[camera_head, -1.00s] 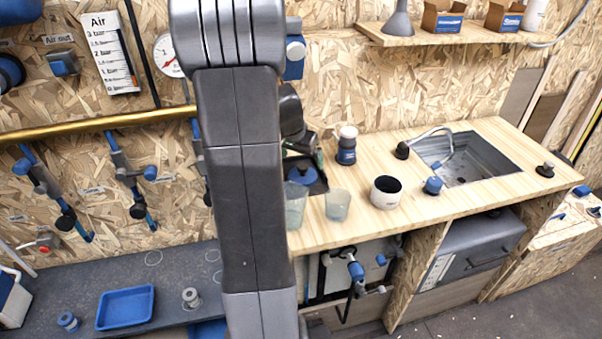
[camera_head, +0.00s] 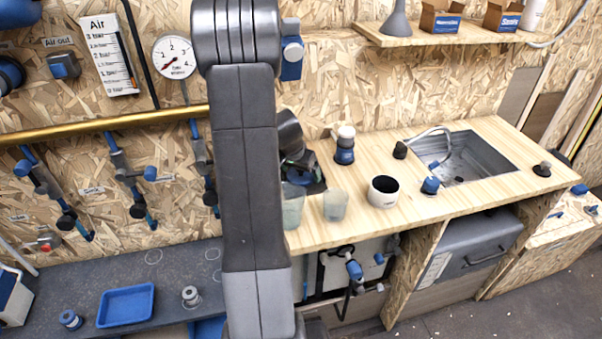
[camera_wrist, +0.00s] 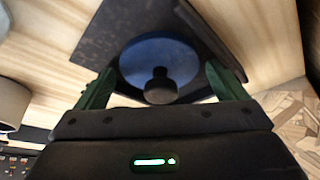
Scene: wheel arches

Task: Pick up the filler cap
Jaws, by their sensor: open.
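A round blue cap with a black knob, which I take to be the filler cap (camera_wrist: 138,60), lies on a dark square tray (camera_wrist: 105,40) in the wrist view. My gripper (camera_wrist: 160,75) is open, with one green finger on each side of the cap. The knob is nearest the palm. I cannot tell whether the fingers touch the cap. In the head view my arm and gripper hide most of the cap, and only a corner of the dark tray (camera_head: 317,187) shows on the wooden worktop.
A white mug (camera_head: 383,191) and a blue, white-topped bottle (camera_head: 345,146) stand to the right, before the sink (camera_head: 470,160). A blue tray (camera_head: 125,306) sits on the lower grey bench.

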